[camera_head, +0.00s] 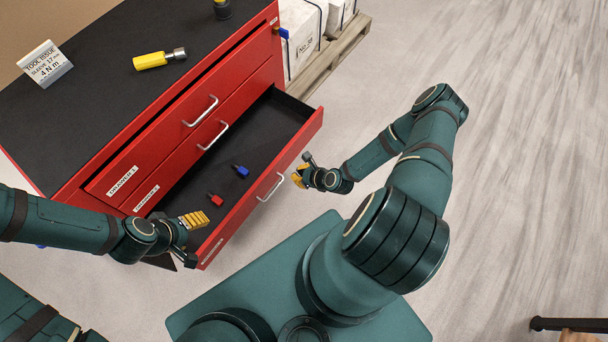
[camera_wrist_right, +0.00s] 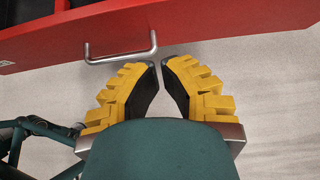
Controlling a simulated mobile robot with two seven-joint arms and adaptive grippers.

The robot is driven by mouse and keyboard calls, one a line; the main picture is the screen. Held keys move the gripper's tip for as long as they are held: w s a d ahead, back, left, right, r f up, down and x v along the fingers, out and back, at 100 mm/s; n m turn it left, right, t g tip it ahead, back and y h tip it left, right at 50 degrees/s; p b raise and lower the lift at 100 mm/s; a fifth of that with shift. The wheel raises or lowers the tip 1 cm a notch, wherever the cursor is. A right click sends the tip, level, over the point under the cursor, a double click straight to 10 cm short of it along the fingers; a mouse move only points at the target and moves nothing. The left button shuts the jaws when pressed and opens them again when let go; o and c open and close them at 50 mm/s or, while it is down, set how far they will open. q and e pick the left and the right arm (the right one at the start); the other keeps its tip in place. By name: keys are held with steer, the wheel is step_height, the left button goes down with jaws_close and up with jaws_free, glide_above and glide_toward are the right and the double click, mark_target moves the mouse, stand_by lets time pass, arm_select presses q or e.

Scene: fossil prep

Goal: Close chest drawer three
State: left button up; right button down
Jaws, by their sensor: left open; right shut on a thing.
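The red chest (camera_head: 160,125) has a black top and stands at the upper left. Its lowest visible drawer (camera_head: 303,132) is pulled out, with a silver handle (camera_head: 270,187) on its front. It holds a red piece (camera_head: 215,199) and a blue piece (camera_head: 241,171). My left gripper (camera_head: 195,220) is open over the drawer's near-left corner. My right gripper (camera_head: 297,178) is just outside the front, right of the handle. In the right wrist view its fingertips (camera_wrist_right: 159,62) nearly meet below the handle (camera_wrist_right: 121,52); what they hold cannot be made out.
A yellow-handled tool (camera_head: 152,60) and a sign (camera_head: 46,64) are on the chest top. White blocks (camera_head: 303,30) on a wooden pallet (camera_head: 335,55) stand behind.

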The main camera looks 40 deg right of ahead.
mark_target(278, 166)
steer(key=w+f, duration=0.1)
steer(key=w, duration=0.1)
steer(key=w+a+f, duration=0.1)
steer(key=w, duration=0.1)
steer(key=w+a+f+b, duration=0.1)
steer(key=shift+w, duration=0.4)
steer(key=shift+w+a, duration=0.25)
steer(key=shift+w, duration=0.3)
steer(key=shift+w, duration=0.1)
